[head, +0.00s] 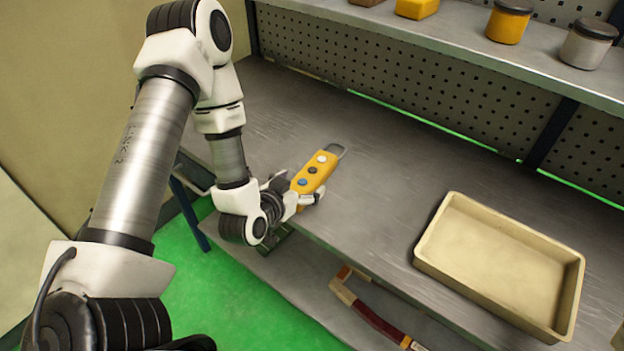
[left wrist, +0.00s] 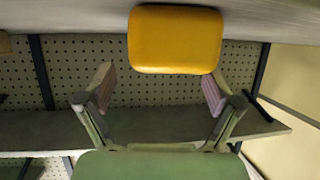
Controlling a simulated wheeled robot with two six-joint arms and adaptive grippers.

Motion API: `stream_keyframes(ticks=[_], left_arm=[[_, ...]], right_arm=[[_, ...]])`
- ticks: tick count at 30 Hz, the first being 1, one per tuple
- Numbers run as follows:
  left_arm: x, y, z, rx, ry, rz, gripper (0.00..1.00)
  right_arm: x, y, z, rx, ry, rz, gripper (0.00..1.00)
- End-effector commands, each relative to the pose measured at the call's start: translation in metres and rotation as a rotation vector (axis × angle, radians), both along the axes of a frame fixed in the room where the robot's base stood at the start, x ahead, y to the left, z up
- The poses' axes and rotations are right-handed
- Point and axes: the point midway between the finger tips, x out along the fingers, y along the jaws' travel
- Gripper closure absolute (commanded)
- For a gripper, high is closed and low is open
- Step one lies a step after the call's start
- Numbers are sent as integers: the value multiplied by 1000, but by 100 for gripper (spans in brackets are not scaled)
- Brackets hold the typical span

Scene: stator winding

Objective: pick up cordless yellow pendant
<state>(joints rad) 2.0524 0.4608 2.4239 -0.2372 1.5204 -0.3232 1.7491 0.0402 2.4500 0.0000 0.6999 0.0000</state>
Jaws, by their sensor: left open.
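The yellow pendant (head: 314,173) has a row of coloured buttons and a grey loop at its far end. In the head view it lies on the grey workbench near its front edge. Its yellow end (left wrist: 175,39) fills the top middle of the left wrist view. My left gripper (head: 297,194) is at the near end of the pendant. In the left wrist view its two fingers (left wrist: 158,92) are spread, with the pendant's end beyond and between them. I cannot tell whether a finger touches it. My right gripper is not in view.
An empty beige tray (head: 432,232) sits on the bench at the right. A shelf (head: 460,50) above the back holds a yellow jar (head: 508,24) and a grey jar (head: 588,44). A red-brown handled object (head: 375,315) is below the bench front. Mid-bench is clear.

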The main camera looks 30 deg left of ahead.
Motion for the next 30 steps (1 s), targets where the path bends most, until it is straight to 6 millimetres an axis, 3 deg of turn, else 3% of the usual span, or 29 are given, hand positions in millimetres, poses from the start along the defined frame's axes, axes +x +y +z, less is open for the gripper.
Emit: stream_keyframes(ticks=[7, 15, 22, 23, 30], left_arm=[[38, 6, -15, 1, 1, -2, 8], [44, 6, -20, -1, 3, 0, 8], [44, 6, -20, -1, 3, 0, 90], [44, 6, -20, -1, 3, 0, 95], [44, 6, -19, -1, 2, 0, 95]], right_arm=[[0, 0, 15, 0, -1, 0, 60], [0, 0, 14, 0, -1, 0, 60], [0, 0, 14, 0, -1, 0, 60], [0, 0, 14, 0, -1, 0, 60], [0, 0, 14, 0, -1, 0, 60]])
